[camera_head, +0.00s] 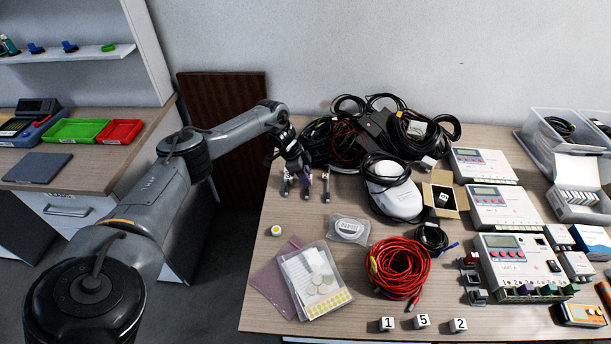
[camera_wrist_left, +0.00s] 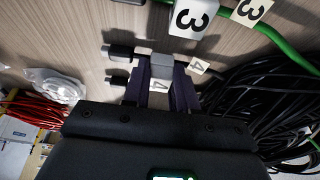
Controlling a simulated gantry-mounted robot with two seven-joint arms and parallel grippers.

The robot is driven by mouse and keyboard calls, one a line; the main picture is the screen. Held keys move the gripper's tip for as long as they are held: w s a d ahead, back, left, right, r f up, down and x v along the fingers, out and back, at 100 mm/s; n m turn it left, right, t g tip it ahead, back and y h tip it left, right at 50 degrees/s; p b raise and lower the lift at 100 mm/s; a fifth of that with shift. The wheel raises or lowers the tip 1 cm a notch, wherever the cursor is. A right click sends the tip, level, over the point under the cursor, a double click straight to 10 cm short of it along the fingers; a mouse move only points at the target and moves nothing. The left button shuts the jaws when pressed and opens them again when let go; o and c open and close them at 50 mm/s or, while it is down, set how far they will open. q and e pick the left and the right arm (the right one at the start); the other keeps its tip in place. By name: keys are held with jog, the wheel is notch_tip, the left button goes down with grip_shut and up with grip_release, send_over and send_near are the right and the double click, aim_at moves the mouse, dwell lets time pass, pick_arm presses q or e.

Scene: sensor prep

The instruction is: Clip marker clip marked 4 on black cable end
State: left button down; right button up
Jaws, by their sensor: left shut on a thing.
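My left gripper (camera_head: 305,176) is at the back left of the table, pointing down beside the dark cable pile. In the left wrist view, its two dark fingers (camera_wrist_left: 160,95) are shut on a grey-and-white marker clip (camera_wrist_left: 160,85) with a 4 on its face. A dark cable end with a grey tip (camera_wrist_left: 118,51) lies right by the clip, and a second similar end (camera_wrist_left: 118,78) lies beside it. I cannot tell whether the clip is around the cable or only beside it. My right gripper is not in view.
A block marked 3 (camera_wrist_left: 190,18) and a green cable (camera_wrist_left: 275,35) lie close to the fingers. Black cables (camera_wrist_left: 260,105) crowd one side. Blocks marked 1 (camera_head: 387,324), 5 (camera_head: 422,321) and 2 (camera_head: 459,324) stand at the front edge. A red cable coil (camera_head: 398,268) lies mid-table.

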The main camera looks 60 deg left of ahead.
pick_arm(q)
jog(key=shift+f, duration=0.2)
jog(key=c, duration=0.8)
grip_release()
jog(key=shift+s+f, duration=0.1)
jog(key=shift+s, duration=0.05)
jog(key=shift+s+f, duration=0.1)
